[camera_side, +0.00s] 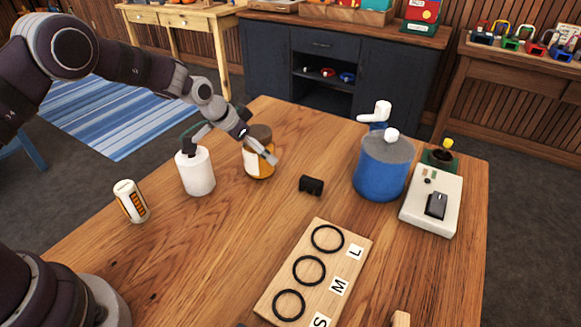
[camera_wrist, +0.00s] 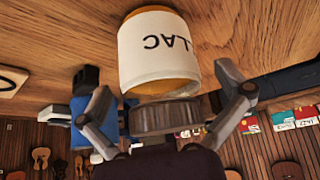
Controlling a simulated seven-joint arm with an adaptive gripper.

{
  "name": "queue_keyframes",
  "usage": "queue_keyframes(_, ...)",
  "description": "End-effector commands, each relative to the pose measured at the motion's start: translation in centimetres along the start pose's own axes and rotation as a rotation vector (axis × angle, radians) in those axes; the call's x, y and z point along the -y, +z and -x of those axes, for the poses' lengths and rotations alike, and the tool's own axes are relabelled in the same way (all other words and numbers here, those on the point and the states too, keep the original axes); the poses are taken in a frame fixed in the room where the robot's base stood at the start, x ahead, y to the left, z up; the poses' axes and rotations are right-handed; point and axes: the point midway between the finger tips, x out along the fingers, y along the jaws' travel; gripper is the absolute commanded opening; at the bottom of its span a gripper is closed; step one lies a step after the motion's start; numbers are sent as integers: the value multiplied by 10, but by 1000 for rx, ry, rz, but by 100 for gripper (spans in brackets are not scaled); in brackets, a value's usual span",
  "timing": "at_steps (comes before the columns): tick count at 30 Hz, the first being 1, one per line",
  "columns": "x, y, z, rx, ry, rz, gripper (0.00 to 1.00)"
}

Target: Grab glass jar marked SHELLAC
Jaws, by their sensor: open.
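The glass jar (camera_side: 250,163) stands upright on the wooden table, with amber contents, a dark lid and a white label. In the wrist view the jar (camera_wrist: 165,52) appears upside down, and the letters "LLAC" show on its label. My gripper (camera_side: 260,146) is at the jar, with one finger crossing in front of it in the side view. In the wrist view my gripper (camera_wrist: 162,85) is open, with a finger on each side of the jar. A gap shows at the right finger; contact at the left is unclear.
A white bottle (camera_side: 197,174) stands close left of the jar, with a small white-and-orange can (camera_side: 130,201) farther left. A black block (camera_side: 311,185), blue pot (camera_side: 380,172) and white device (camera_side: 430,205) are to the right. A ring board (camera_side: 315,270) lies in front.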

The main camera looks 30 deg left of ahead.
Motion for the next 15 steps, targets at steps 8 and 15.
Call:
queue_keyframes(8, 0, 0, 0, 0, 0, 0, 83)
queue_keyframes(15, 0, 0, 1, 1, 0, 0, 52)
